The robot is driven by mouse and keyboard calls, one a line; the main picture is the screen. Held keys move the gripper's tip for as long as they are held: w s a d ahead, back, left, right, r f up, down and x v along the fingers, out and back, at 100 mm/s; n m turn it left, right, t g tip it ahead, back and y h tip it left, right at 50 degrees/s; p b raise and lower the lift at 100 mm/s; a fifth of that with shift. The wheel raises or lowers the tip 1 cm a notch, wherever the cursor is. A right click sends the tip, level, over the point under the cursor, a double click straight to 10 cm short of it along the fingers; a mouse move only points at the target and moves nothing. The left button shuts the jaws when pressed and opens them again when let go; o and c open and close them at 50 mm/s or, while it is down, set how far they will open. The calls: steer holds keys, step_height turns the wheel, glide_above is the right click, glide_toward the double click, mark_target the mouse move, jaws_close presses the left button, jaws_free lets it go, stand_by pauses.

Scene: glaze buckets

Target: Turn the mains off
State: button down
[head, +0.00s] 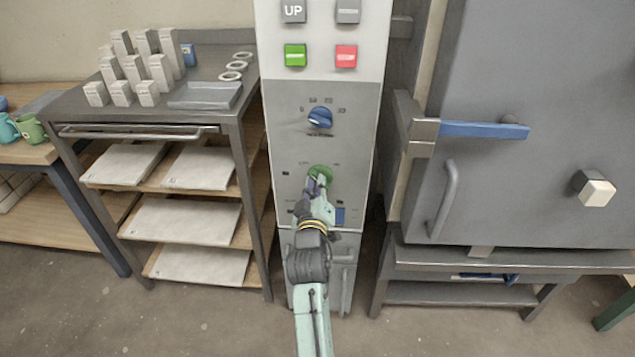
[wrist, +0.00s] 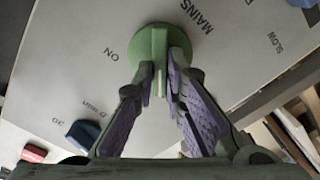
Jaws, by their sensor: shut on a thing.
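The mains switch is a round green knob (head: 320,170) with a raised grip bar, on the grey front of the control cabinet. In the wrist view the green knob (wrist: 138,48) has MAINS printed beside it and ON to its left. A pale mark shows on the near end of its bar. My gripper (head: 318,184) reaches up to the knob from below. In the wrist view its purple-padded fingers (wrist: 165,78) are shut on the bar, one on each side. In the head view they cover part of the knob and the lettering is too small to read.
A blue dial (head: 320,117) sits above the knob, below green (head: 295,55) and red (head: 346,56) buttons. A kiln door (head: 540,190) with a blue latch bar (head: 470,130) stands right. A shelf cart (head: 225,95) with pale blocks stands left.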

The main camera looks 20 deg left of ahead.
steer(key=shift+n, duration=0.3)
stand_by(0.4)
steer(key=c, duration=1.6)
jaws_free()
steer(key=shift+c, duration=0.2)
steer(key=v, duration=0.7)
steer(key=shift+s, duration=0.3)
